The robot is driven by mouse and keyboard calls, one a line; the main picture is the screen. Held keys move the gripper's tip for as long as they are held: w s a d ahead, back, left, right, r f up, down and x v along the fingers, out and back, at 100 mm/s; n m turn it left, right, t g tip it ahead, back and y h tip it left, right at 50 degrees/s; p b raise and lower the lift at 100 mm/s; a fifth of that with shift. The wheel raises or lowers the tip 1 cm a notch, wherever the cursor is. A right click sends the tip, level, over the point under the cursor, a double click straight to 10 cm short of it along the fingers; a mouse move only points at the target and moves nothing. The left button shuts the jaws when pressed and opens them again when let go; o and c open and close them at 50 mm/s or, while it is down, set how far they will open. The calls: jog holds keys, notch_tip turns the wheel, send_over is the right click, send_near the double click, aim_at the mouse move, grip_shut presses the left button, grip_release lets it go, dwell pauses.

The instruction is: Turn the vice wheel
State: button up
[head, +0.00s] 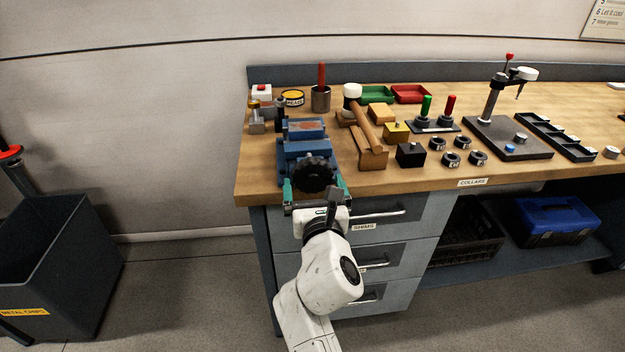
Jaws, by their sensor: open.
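The blue vice (294,150) stands at the left end of the wooden workbench. Its black lobed wheel (314,174) faces the front edge of the bench, towards me. My gripper (315,190) is open in front of the vice, with one green-tipped finger to the left of the wheel and the other to the right. The wheel shows between the fingers; I cannot tell whether either finger touches it. The white wrist of my arm is just below the wheel, in front of the drawers.
A mallet (364,122) on a wooden block stands right of the vice. A red-handled tool in a cup (321,92) stands behind it. Several collars and blocks lie further right. Drawers (350,245) are below the bench top. A metal-chips bin (60,265) stands on the left floor.

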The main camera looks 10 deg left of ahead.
aim_at(313, 181)
jog(key=shift+x, duration=1.7)
jog(key=shift+c, duration=0.3)
jog(key=c, duration=0.7)
jog(key=shift+o, duration=0.2)
jog(key=shift+m+b, duration=0.35)
jog(key=shift+m, duration=0.05)
